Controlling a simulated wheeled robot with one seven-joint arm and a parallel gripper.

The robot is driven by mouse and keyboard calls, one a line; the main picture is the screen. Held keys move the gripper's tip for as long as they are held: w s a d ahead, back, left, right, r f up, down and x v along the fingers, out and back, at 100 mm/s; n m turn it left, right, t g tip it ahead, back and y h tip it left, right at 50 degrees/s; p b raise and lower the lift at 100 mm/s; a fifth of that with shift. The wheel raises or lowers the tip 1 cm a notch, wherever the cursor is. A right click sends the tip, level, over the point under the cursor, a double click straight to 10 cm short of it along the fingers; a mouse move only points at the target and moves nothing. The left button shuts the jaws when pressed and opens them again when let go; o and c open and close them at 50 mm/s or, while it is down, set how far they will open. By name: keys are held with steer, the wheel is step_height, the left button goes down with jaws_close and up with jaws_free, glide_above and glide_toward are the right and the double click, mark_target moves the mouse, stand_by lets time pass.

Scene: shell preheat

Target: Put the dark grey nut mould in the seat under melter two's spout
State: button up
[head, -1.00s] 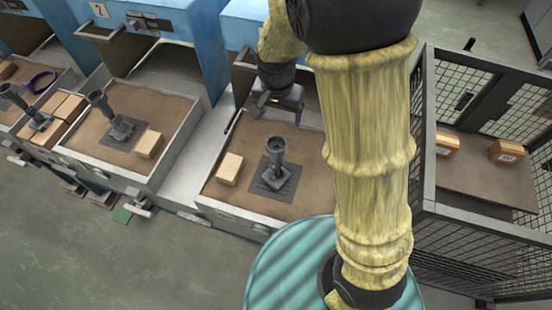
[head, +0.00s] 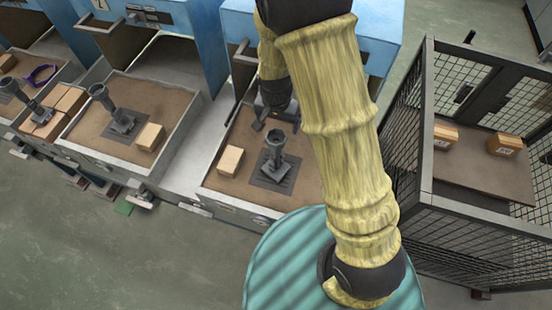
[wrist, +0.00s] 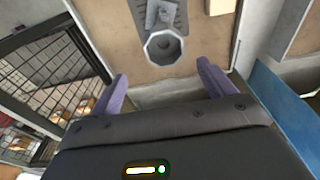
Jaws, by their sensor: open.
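A dark grey piece with a many-sided open cup on top and a flat base (head: 274,160) stands in the nearest sandy tray; I take it as the nut mould. In the wrist view its cup (wrist: 163,47) lies ahead, between the lines of my fingers. My gripper (head: 275,122) is open and empty, just behind the cup in the head view. Its two purple fingers also show in the wrist view (wrist: 160,85), apart from the cup. The blue cabinet marked 2 (head: 150,12) is at the upper left; its spout and seat are not clear. A similar grey piece (head: 117,115) stands in the tray before it.
A pale block (head: 230,160) lies left of the cup in the same tray. Another block (head: 150,136) and several more lie in the trays to the left. A mesh cage (head: 428,130) with boxes stands at the right. Grey floor (head: 130,260) is clear in front.

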mark_target(276, 140)
steer(key=f, duration=0.4)
steer(key=shift+w+p, duration=0.3)
steer(key=shift+s+a+f+p, duration=0.1)
steer(key=shift+f+p, duration=0.45)
steer(key=shift+f, duration=0.2)
steer(key=shift+w+a+f+p, duration=0.15)
steer(key=shift+f+p, duration=0.15)
steer(key=shift+f, duration=0.65)
steer(key=shift+w+f+p, duration=0.1)
steer(key=shift+f+p, duration=0.2)
steer(key=shift+f, duration=0.6)
jaws_close()
